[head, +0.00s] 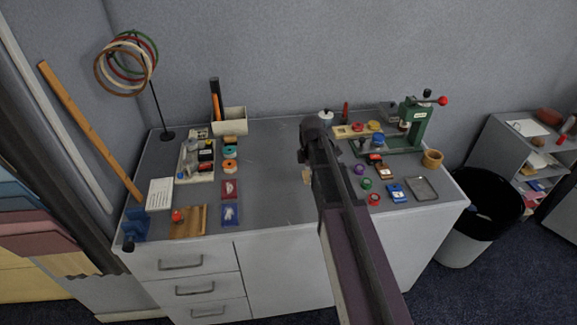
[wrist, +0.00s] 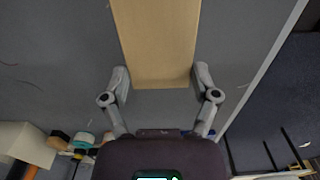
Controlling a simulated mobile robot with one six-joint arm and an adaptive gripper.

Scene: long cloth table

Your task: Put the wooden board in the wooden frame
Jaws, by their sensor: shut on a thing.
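My gripper (wrist: 160,80) is shut on the wooden board (wrist: 157,38), a flat pale-brown piece, in the wrist view. One grey finger is at each side of its near end, and the board runs out of the top of the picture. In the head view my arm hides the gripper and most of the board; a small tan bit beside the arm may be part of the board (head: 306,175). I cannot make out the wooden frame for sure. A low brown wooden piece (head: 188,224) with a red knob near it lies at the worktop's front left.
The grey worktop (head: 270,190) is clear left of my arm. Small jars and blocks stand at left; a green press (head: 410,125) and coloured pieces are at right. A ring stand (head: 160,110) stands at back left. A black-topped bin (head: 480,210) is beyond the right edge.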

